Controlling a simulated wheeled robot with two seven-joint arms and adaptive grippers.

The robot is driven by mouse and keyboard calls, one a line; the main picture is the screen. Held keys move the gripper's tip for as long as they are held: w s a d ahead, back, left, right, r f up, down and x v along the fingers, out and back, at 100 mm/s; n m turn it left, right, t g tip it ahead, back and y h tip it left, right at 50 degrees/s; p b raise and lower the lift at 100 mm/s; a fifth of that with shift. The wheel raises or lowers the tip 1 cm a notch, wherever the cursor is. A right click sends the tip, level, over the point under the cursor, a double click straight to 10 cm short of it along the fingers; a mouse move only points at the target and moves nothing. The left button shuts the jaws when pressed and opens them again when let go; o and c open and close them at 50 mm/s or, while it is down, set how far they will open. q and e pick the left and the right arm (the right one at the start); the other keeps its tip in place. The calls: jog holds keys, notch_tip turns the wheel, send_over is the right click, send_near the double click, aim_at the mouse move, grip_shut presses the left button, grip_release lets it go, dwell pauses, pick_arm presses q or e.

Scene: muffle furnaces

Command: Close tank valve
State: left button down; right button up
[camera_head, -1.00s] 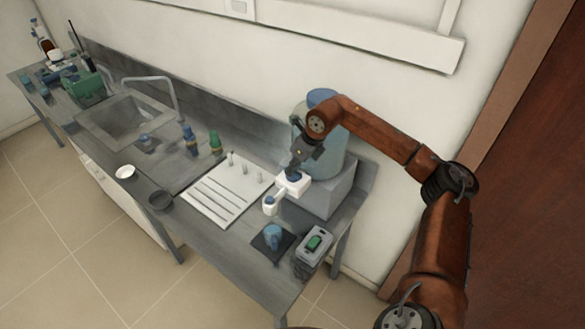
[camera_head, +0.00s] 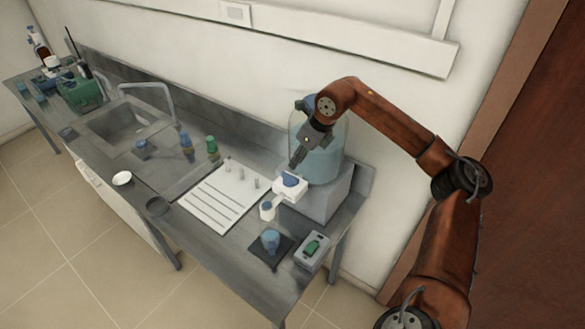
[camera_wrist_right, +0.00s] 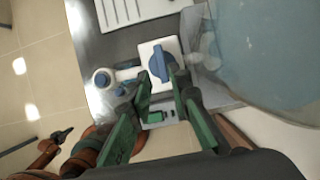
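The tank (camera_head: 318,152) is a clear, bluish vessel on a grey block. Its white valve body (camera_head: 303,187) sits at the front and carries a blue knob (camera_head: 290,180). In the right wrist view the knob (camera_wrist_right: 161,64) has a ridge running roughly up and down the picture. My right gripper (camera_head: 296,161) is just above the knob; its green fingers (camera_wrist_right: 160,80) are apart, with the knob just beyond their tips and nothing held. A white spout (camera_head: 267,210) with a blue top extends from the valve. My left gripper (camera_wrist_right: 64,134) seems to show small at lower left in the wrist view.
A blue beaker (camera_head: 270,239) stands on a dark plate below the spout. A grey device with a green top (camera_head: 312,249) is beside it. A white rack board (camera_head: 221,198) lies to the left, then a sink (camera_head: 122,124). The wall is close behind the tank.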

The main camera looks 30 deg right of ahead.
jog(key=v, duration=0.3)
jog(key=shift+s+r, duration=0.1)
jog(key=shift+r, duration=0.2)
dwell(0.5)
